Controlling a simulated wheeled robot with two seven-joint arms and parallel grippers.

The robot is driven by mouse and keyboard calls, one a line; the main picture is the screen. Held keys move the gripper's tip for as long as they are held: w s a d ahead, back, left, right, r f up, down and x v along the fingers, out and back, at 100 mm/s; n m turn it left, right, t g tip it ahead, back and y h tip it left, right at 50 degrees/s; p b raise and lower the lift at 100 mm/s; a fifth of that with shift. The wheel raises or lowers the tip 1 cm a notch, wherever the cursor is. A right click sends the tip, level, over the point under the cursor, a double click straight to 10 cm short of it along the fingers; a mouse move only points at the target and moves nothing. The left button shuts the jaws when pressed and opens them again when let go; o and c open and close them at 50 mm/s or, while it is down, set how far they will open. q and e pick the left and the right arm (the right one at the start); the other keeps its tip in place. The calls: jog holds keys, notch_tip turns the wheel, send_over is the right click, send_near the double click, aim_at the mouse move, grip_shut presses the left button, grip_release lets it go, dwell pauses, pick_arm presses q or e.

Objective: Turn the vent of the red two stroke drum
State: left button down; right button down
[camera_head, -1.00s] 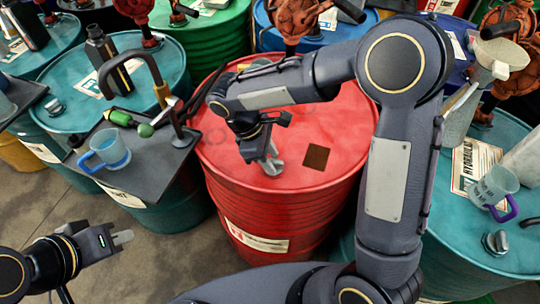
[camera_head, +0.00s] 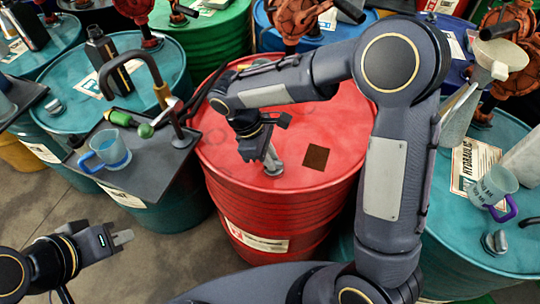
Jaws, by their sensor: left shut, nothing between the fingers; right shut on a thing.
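The red drum (camera_head: 235,170) stands upright in the middle of the view, with a dark square patch (camera_head: 316,157) on its lid. My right gripper (camera_head: 270,160) points down at the lid, left of the patch. It is shut on the small grey metal vent (camera_head: 273,168) on the lid; the fingers partly hide it. My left gripper (camera_head: 124,238) is at the lower left, shut and empty, over the floor and away from the drum.
A teal drum at left carries a dark tray (camera_head: 150,170) with a blue mug (camera_head: 106,150) and a curved spout. A teal drum (camera_head: 460,245) at right holds a purple-handled jug (camera_head: 493,187). Red pumps stand behind. My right arm spans the red drum.

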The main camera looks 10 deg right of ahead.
jog(key=m+g+y+p, duration=0.1)
jog(key=m, duration=0.3)
jog(key=shift+w+r, duration=0.1)
jog(key=shift+w, duration=0.05)
jog(key=m, duration=0.1)
jog(key=m+y, duration=0.1)
jog(key=m, duration=0.1)
jog(key=m+g, duration=0.1)
jog(key=shift+d+m+y+p, duration=0.25)
jog(key=shift+m+y+p, duration=0.05)
jog(key=shift+m+p, duration=0.1)
jog(key=m, duration=0.2)
jog(key=m+y, duration=0.1)
jog(key=m, duration=0.1)
jog(key=shift+w+d+y, duration=0.1)
jog(key=shift+d+y, duration=0.05)
jog(key=shift+y, duration=0.15)
jog(key=shift+d+m+y+p, duration=0.15)
jog(key=shift+m+y+p, duration=0.4)
jog(key=shift+m, duration=1.45)
jog(key=shift+y, duration=0.25)
jog(key=c, duration=1.4)
grip_release()
